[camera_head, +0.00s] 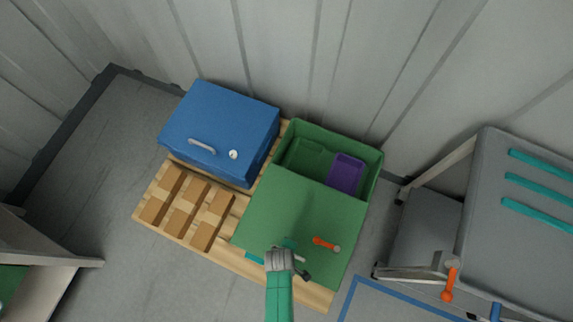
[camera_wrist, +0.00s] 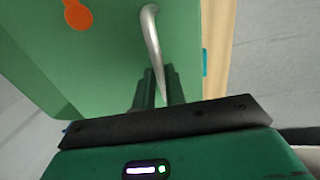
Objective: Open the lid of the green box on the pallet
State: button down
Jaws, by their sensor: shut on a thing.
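The green box (camera_head: 376,167) stands on the right part of the wooden pallet (camera_head: 152,205). Its back part is uncovered, and a purple thing (camera_head: 345,173) shows inside. Its flat green lid (camera_head: 300,215) covers the front part, and also fills much of the wrist view (camera_wrist: 105,60). My gripper (camera_head: 290,257) is at the lid's near edge, shut on the silver handle (camera_wrist: 152,35), whose lower end runs between the fingers (camera_wrist: 160,88). An orange piece (camera_head: 326,244) is on the lid to the right of the handle; it shows orange in the wrist view (camera_wrist: 78,15).
A blue box (camera_head: 222,120) with a closed top and a handle stands left of the green box. Bare pallet slats lie in front of it. A grey cart (camera_head: 520,225) with teal strips stands at the right. Corrugated walls rise behind; grey floor (camera_head: 100,150) is clear at left.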

jog(key=c, duration=1.5)
grip_release()
jog(key=shift+o, duration=0.2)
notch_tip(320, 180, up, 8)
jog(key=s+p, duration=0.1)
jog(key=p, duration=0.2)
jog(key=shift+s+a+f+p, duration=0.2)
jog(key=shift+s+a+p, duration=0.05)
jog(key=shift+a+p, duration=0.05)
